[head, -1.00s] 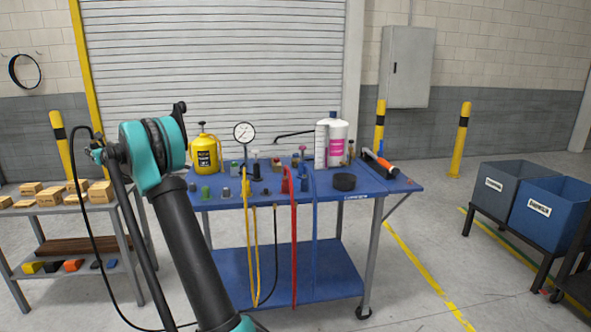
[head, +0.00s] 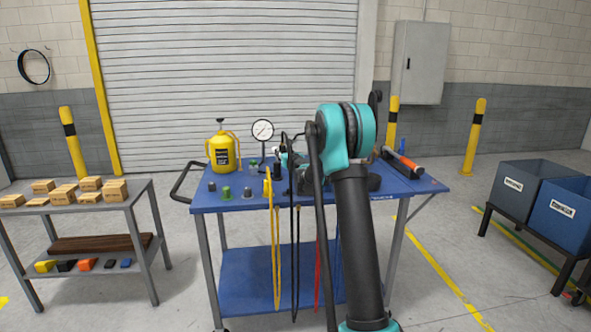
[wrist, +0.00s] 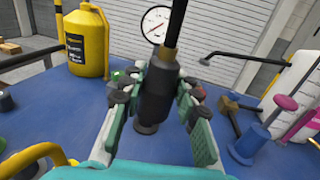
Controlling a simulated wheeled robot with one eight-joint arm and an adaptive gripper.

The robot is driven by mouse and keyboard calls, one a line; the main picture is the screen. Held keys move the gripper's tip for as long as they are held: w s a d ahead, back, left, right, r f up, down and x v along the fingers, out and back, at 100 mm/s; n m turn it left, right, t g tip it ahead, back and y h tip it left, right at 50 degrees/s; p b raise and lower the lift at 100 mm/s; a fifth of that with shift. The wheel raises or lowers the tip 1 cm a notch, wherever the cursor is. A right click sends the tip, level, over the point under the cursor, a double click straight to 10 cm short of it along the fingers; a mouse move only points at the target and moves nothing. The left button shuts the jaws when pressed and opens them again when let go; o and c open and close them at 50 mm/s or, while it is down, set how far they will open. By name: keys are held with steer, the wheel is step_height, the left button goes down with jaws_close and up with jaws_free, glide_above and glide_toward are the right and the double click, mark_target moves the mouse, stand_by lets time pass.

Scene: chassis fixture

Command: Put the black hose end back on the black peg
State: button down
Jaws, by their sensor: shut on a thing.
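My gripper (wrist: 158,115) is over the blue cart and shut on the black hose end (wrist: 156,88), a dark cylinder between the green finger pads. The black hose rises from its top in the wrist view. In the head view the black hose (head: 295,245) loops down in front of the cart, and my arm hides much of the gripper. A narrower dark part shows below the hose end, close to the cart top. I cannot tell whether it is the black peg or the hose end's own tip, nor whether they touch.
The blue cart top (head: 232,207) holds a yellow jug (head: 222,152), a pressure gauge (head: 263,131), several short pegs and an orange-and-black tool (head: 402,162). Yellow hose (head: 276,260) and red hose hang at the front. A blue spool (wrist: 252,143) stands right of my gripper.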

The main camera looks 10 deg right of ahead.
glide_above(289, 189)
steer(key=f, duration=0.5)
steer(key=shift+w+d+f, duration=0.1)
steer(key=shift+w+f, duration=0.1)
steer(key=shift+f, duration=2.1)
steer(key=shift+s, duration=0.2)
steer(key=shift+f, duration=0.15)
steer(key=shift+f, duration=1.2)
steer(key=shift+f, duration=0.4)
steer(key=c, duration=1.1)
jaws_free()
steer(key=shift+o, duration=0.2)
